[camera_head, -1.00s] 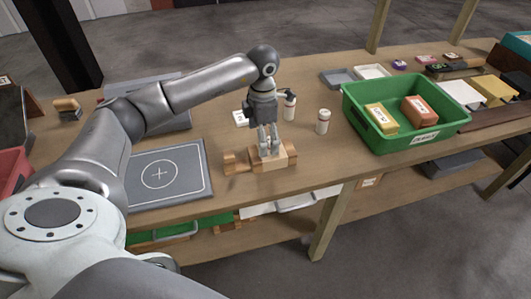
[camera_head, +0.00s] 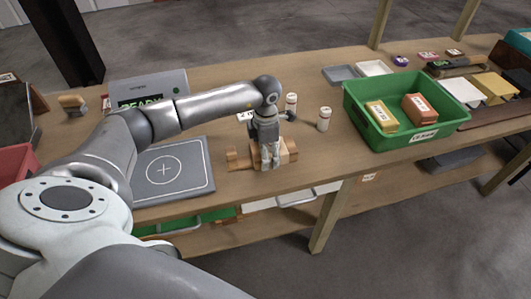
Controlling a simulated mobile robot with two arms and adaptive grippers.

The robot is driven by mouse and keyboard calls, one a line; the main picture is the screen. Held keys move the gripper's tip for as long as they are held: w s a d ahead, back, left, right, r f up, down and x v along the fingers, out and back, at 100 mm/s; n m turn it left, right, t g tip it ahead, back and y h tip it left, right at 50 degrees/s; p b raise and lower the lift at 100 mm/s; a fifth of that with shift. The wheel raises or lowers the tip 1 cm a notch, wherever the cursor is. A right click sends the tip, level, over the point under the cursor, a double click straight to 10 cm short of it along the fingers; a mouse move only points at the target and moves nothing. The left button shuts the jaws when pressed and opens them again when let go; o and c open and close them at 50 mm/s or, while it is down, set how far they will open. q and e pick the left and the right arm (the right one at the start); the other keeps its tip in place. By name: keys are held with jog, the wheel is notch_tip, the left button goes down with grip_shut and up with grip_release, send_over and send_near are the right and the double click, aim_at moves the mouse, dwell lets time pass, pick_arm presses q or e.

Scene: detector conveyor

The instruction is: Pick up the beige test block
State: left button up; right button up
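A beige block (camera_head: 284,153) sits at a wooden stand (camera_head: 243,159) near the front edge of the table, partly hidden by my gripper. My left gripper (camera_head: 270,165) points down at the stand, its fingers in front of and overlapping the block. I cannot tell whether the fingers touch or hold it. My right gripper is out of view. A grey pad with a white circle and cross (camera_head: 165,171) lies left of the stand. A grey detector (camera_head: 148,89) with a green READY display stands behind my arm.
Two white bottles (camera_head: 324,119) (camera_head: 291,104) stand behind and right of the stand. A green bin (camera_head: 440,109) to the right holds a yellow block (camera_head: 381,116) and an orange-brown block (camera_head: 420,106). Small trays (camera_head: 373,68) lie behind it. Bare table lies between stand and bin.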

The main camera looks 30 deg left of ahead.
pick_arm(q)
jog(key=c, duration=0.7)
jog(key=shift+c, duration=0.4)
jog(key=shift+r, duration=0.15)
